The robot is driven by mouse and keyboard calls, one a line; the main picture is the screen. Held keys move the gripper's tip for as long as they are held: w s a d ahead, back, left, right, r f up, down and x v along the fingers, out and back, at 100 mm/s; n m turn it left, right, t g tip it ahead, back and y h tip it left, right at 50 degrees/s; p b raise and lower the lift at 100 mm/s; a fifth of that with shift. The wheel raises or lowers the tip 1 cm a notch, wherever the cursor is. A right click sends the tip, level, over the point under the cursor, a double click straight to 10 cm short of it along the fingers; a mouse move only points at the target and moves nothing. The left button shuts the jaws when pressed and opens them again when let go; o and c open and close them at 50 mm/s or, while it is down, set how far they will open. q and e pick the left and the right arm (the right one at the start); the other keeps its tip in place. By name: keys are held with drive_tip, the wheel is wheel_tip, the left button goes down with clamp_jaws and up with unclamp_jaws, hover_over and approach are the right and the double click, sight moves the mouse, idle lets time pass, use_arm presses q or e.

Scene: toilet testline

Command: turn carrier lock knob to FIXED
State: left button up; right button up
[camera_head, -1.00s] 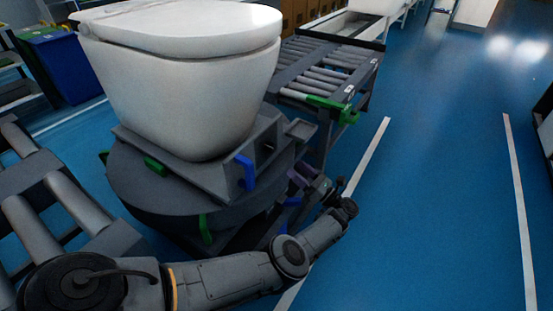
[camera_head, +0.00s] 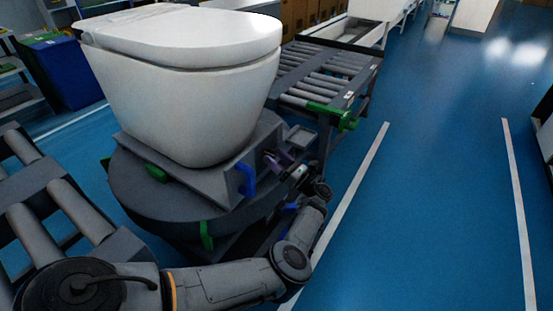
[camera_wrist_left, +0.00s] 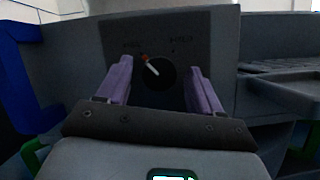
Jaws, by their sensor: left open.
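The carrier lock knob (camera_wrist_left: 162,75) is a round black dial on a dark panel of the carrier (camera_wrist_left: 222,38). Its white pointer with a red tip points up and left, towards the left of two small labels that are too blurred to read. My left gripper (camera_wrist_left: 158,77) is open, its two purple fingers on either side of the knob in the picture; I cannot tell whether they touch it. In the head view, my left gripper (camera_head: 279,162) is at the right face of the grey carrier (camera_head: 205,180), under the white toilet (camera_head: 190,105). My right gripper is out of view.
A blue handle (camera_head: 247,180) sticks out of the carrier left of my gripper. The carrier rests on a round dark turntable (camera_head: 150,205). A roller conveyor (camera_head: 320,75) stands behind. The blue floor (camera_head: 430,200) to the right is clear.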

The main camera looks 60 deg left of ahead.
use_arm(q)
drive_tip(key=c, duration=1.1)
drive_tip(key=shift+o, duration=0.2)
drive_tip(key=shift+r+m+t+p, duration=0.25)
drive_tip(key=shift+m+t+p, duration=0.15)
drive_tip(key=shift+m+p, duration=0.55)
drive_tip(key=m+t+p, duration=0.1)
drive_tip(key=m+p, duration=0.2)
drive_tip(key=m+t+p, duration=0.2)
drive_tip(key=m+p, duration=0.1)
drive_tip(key=m, duration=0.1)
drive_tip(key=m+t+p, duration=0.2)
drive_tip(key=m+p, duration=0.1)
drive_tip(key=m, duration=0.1)
drive_tip(key=shift+s+d+r+h, duration=0.1)
drive_tip(key=shift+s+r+h, duration=0.1)
drive_tip(key=shift+h, duration=0.2)
drive_tip(key=m+t+p, duration=0.1)
drive_tip(key=m+p, duration=0.2)
drive_tip(key=m, duration=0.1)
drive_tip(key=shift+h, duration=0.4)
drive_tip(key=shift+f+m+h+p, duration=0.1)
drive_tip(key=shift+m+h+p, duration=0.3)
drive_tip(key=shift+m+p, duration=0.5)
drive_tip(key=shift+m, duration=0.45)
